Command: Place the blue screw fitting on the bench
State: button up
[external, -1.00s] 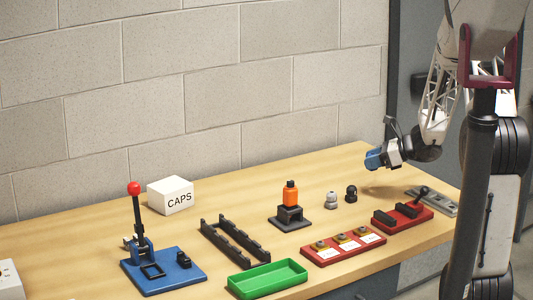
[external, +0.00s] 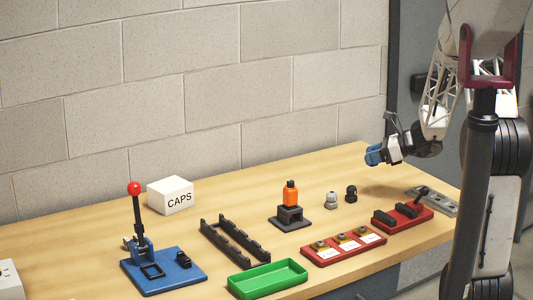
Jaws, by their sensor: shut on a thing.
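My gripper (external: 377,155) is at the right, above the back right part of the bench (external: 320,170). It points left and is held clear of the bench top. It is shut on the blue screw fitting (external: 372,156), which shows as a small blue shape at its end. The picture is too small to separate the fitting from the fingertips clearly.
A red clamp block (external: 403,217), a red tray (external: 343,250), an orange-topped stand (external: 290,205), a green tray (external: 268,279), a black rack (external: 235,240), a blue press (external: 163,270) and a CAPS box (external: 170,195) surround free bench patches.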

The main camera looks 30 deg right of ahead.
jog(key=shift+w+a, duration=0.1)
dwell(0.3)
jog(key=w+a+n+g+y, duration=0.1)
jog(key=w+a, duration=0.3)
jog(key=a, duration=0.4)
jog(key=w+a+n+g+y, duration=0.1)
jog(key=w+a+n, duration=0.1)
jog(key=w+a, duration=0.35)
jog(key=n+g+y, duration=0.2)
jog(key=n+g, duration=0.4)
jog(key=g, duration=0.1)
send_over(167, 234)
jog(key=shift+w+r, duration=0.1)
jog(key=shift+r, duration=0.05)
jog(key=shift+f, duration=3.1)
jog(key=shift+f, duration=1.9)
